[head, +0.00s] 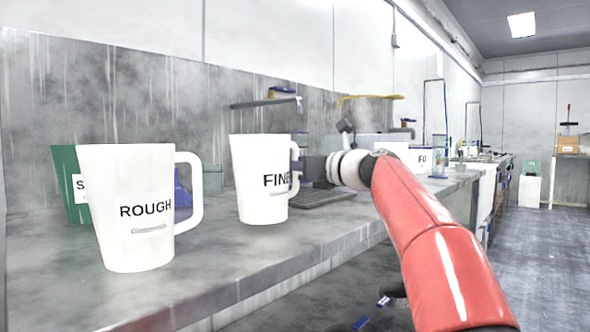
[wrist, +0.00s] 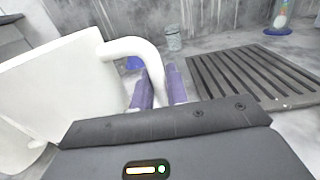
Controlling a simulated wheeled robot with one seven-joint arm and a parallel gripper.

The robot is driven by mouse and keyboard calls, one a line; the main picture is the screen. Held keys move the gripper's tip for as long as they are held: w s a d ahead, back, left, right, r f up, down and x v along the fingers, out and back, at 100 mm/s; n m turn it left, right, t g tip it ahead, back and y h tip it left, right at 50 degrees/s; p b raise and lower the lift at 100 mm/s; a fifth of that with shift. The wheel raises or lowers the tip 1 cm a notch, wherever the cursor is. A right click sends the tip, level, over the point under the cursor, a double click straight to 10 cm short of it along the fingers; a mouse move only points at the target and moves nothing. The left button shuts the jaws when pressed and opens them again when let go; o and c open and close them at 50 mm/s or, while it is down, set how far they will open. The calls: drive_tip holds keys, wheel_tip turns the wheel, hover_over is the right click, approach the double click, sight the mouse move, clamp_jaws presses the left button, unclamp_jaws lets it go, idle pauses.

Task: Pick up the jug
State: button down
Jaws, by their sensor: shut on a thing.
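The white jug marked FINE (head: 260,180) is upright at the middle of the grey bench, its handle to the right. My gripper (head: 311,168) is at that handle. In the wrist view the white handle (wrist: 135,47) passes between the purple fingers of my gripper (wrist: 160,88), which are shut on it. The jug's body (wrist: 50,85) fills the left of that view. I cannot tell whether its base touches the bench. A larger-looking white jug marked ROUGH (head: 125,235) stands nearer at the left. A green jug (head: 66,170) is partly hidden behind it.
The grey bench (head: 240,275) runs along the wall, with its front edge open to the floor. A dark slatted grate (wrist: 235,75) lies right of the held jug. A small clear cup (wrist: 174,40) and a bottle (wrist: 281,15) stand behind. A tap (head: 265,102) juts above.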

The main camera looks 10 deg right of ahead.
sight(295, 143)
drive_tip(key=shift+r+p, duration=2.25)
drive_tip(key=shift+r, duration=1.7)
wheel_tip(295, 143, up, 7)
drive_tip(key=p, duration=0.7)
drive_tip(key=shift+f, duration=0.2)
